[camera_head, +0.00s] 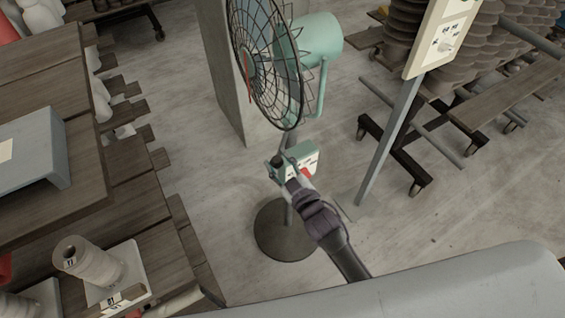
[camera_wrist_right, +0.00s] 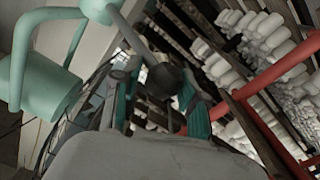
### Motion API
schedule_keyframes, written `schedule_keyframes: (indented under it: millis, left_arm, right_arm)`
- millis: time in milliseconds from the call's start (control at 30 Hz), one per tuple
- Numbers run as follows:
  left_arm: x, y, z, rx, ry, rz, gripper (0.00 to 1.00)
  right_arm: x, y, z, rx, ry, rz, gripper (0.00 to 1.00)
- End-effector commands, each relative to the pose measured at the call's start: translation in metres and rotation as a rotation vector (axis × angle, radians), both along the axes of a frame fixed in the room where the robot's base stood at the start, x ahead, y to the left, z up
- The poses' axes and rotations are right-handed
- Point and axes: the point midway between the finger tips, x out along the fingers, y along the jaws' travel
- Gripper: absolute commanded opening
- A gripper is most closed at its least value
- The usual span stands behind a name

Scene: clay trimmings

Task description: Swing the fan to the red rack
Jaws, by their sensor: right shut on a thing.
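The standing fan has a dark wire cage (camera_head: 262,70), a teal motor housing (camera_head: 320,37), a teal control box (camera_head: 303,157) on its pole and a round dark base (camera_head: 270,238). Its cage faces left. My right gripper (camera_head: 283,170) is at the pole beside the control box, shut on a dark round knob (camera_wrist_right: 164,79) of the fan. In the right wrist view the gripper's fingers (camera_wrist_right: 160,104) stand either side of the knob. A red rack (camera_wrist_right: 272,76) holding white pieces shows at the right there. My left gripper is out of view.
A concrete pillar (camera_head: 226,75) stands just behind the fan. A grey post with a panel (camera_head: 444,40) and a wheeled cart (camera_head: 415,165) stand to its right. Wooden tables (camera_head: 110,225) fill the left. Bare floor (camera_head: 450,220) lies at lower right.

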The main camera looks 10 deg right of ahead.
Motion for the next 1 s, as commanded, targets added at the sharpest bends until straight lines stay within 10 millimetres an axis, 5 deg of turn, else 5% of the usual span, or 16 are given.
schedule_keyframes:
  millis: [300,333,400,1000]
  left_arm:
    - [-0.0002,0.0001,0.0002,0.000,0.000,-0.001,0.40]
    - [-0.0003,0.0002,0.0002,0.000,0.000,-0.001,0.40]
    - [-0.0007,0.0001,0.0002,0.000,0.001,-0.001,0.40]
    - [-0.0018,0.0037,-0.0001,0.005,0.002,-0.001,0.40]
  right_arm:
    - [0.0030,0.0080,0.0099,0.016,-0.018,0.009,0.00]
    - [0.0031,0.0080,0.0100,0.017,-0.018,0.009,0.48]
    - [0.0030,0.0078,0.0100,0.016,-0.018,0.009,0.59]
    - [-0.0059,0.0001,0.0014,0.006,-0.001,0.002,0.61]
